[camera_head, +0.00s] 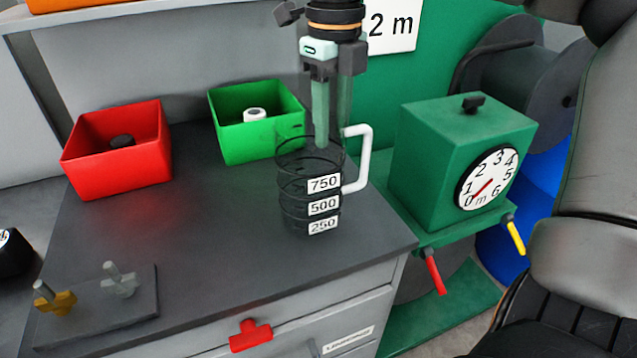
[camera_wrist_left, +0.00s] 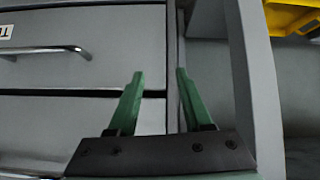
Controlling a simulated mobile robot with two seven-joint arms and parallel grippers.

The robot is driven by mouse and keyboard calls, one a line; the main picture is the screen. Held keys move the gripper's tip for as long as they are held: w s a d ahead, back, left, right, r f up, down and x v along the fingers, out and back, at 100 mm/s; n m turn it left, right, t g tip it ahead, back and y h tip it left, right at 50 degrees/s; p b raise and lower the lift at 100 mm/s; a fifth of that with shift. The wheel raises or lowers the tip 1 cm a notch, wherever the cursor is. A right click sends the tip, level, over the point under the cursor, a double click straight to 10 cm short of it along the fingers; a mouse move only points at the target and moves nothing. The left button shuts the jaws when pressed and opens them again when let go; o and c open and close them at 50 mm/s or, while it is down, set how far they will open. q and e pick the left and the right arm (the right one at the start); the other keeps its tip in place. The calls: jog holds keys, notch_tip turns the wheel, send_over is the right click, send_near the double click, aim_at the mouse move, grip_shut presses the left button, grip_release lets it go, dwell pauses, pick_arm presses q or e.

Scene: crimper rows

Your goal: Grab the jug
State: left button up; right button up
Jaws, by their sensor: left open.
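The jug (camera_head: 295,205) is a clear vessel with dark rings, labels 750, 500 and 250, and a white handle (camera_head: 363,160) on its right. It stands upright near the right edge of the grey worktop in the head view. My right gripper (camera_head: 331,140) points down from above, its fingertips overlapping the jug's rim in the picture. Whether they touch the jug, or are open or shut, I cannot tell. My left gripper (camera_wrist_left: 153,75) is open and empty in the left wrist view, facing grey drawer fronts; the jug is not in that view.
Red (camera_head: 115,165) and green (camera_head: 235,145) bins stand behind the jug. A green box with a dial (camera_head: 435,150) is close on its right. A plate with pegs (camera_head: 100,305) lies at front left. The worktop middle is clear. A drawer handle (camera_wrist_left: 45,51) shows below.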

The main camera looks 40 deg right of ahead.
jog(key=f, duration=0.5)
jog(key=shift+s+a+f, duration=0.1)
jog(key=shift+s+f, duration=0.25)
grip_shut()
dwell(1.2)
